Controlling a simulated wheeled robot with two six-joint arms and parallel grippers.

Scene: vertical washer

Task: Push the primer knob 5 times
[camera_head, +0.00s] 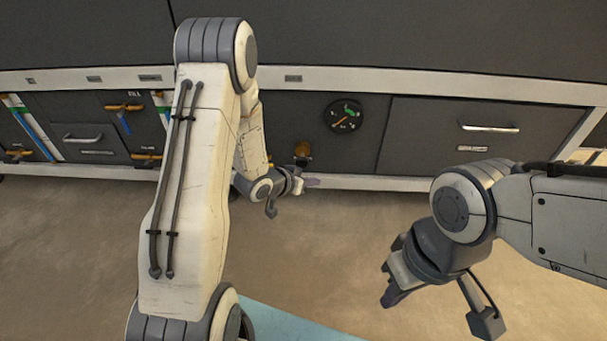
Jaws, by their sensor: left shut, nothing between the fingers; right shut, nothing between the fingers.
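A small brown-orange knob (303,147), which looks like the primer knob, is on the dark lower panel below and left of a round gauge. My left arm reaches up from the bottom left, and its gripper (313,182) is shut and empty. In the picture its tip lies just below the knob; I cannot tell whether it touches it. My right gripper (388,296) is shut and empty, low over the floor at the right, well apart from the panel.
A drawer-like panel with a silver handle (489,127) is at the right. Orange levers (124,107) and another handle (83,139) are at the left. The brown floor (350,235) between my grippers is clear.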

